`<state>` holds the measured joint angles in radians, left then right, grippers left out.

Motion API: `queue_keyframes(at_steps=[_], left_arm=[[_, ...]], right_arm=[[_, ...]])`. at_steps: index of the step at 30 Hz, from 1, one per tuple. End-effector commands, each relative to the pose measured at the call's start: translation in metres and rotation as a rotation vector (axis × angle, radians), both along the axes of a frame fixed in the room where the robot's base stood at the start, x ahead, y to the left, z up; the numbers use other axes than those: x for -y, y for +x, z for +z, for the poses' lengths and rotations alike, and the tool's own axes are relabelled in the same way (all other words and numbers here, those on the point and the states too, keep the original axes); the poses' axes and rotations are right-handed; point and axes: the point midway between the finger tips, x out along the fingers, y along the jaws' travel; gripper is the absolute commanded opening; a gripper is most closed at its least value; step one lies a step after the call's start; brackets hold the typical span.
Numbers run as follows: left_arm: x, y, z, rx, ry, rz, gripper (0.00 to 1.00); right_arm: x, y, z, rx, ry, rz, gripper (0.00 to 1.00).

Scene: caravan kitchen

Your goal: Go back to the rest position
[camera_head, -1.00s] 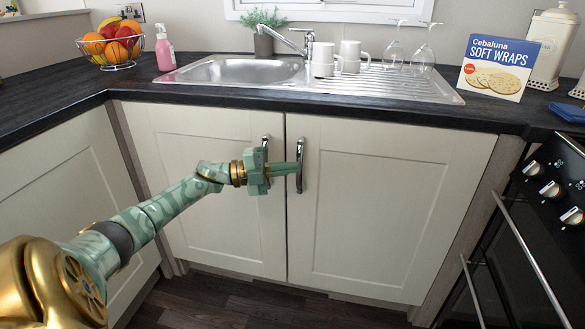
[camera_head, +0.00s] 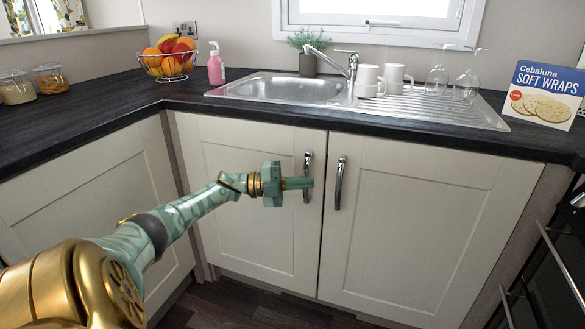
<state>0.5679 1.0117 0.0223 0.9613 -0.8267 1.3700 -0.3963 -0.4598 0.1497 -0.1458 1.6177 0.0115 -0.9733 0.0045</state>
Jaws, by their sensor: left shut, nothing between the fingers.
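My left gripper (camera_head: 298,184), green with gold rings, reaches in from the lower left. Its fingers are shut with nothing between them. In the picture the fingertips overlap the lower part of the left cupboard door's handle (camera_head: 308,164); I cannot tell whether they touch it. The right cupboard door's handle (camera_head: 339,183) is just to the right of the fingertips. Both cupboard doors (camera_head: 255,235) look closed. My right gripper is not in view.
The dark worktop (camera_head: 120,123) runs above the doors. On it are a fruit bowl (camera_head: 168,62), a pink soap bottle (camera_head: 216,66), a sink (camera_head: 285,88), mugs (camera_head: 369,79), upturned glasses (camera_head: 468,82) and a wraps box (camera_head: 541,94). An oven (camera_head: 560,265) stands at right.

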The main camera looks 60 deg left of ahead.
Motion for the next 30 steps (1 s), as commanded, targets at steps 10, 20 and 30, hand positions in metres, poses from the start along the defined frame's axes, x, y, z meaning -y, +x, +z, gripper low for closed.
queue_keyframes(at_steps=[10, 20, 30], left_arm=[[-0.031, -0.009, -0.002, 0.001, 0.001, 0.000, 0.00], [-0.026, -0.007, -0.016, -0.017, -0.001, 0.013, 0.00], [0.074, -0.043, -0.245, -0.389, -0.060, 0.371, 0.00]], right_arm=[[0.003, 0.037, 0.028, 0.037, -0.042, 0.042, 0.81], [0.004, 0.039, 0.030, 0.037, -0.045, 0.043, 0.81], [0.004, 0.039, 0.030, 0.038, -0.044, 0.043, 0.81]])
